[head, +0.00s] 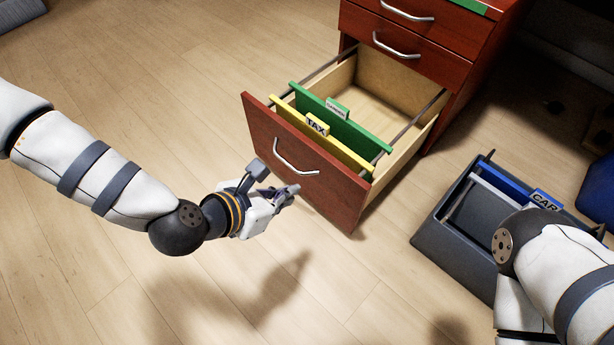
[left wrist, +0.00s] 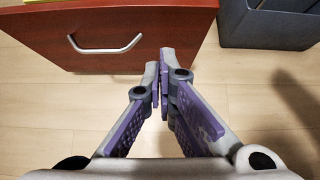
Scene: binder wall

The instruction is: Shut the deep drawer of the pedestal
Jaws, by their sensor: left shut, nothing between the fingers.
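The pedestal (head: 459,48) is reddish-brown wood, and its deep bottom drawer (head: 262,127) stands pulled far out. Inside, a yellow folder tabbed TAX (head: 345,153) and a green folder (head: 360,123) hang from rails near the front. The drawer's silver handle (head: 296,164) also shows in the left wrist view (left wrist: 104,48). My left gripper (head: 295,189) is shut and empty, just in front of the drawer front below the handle; I cannot tell whether it touches. In the left wrist view its fingertips (left wrist: 160,60) lie right of the handle. My right gripper is not visible; only my right arm shows.
A dark grey file box (head: 432,238) with blue and grey folders stands on the floor right of the drawer, partly hidden by my right arm. Two upper drawers (head: 424,54) of the pedestal look shut. The wooden floor left of the drawer is clear.

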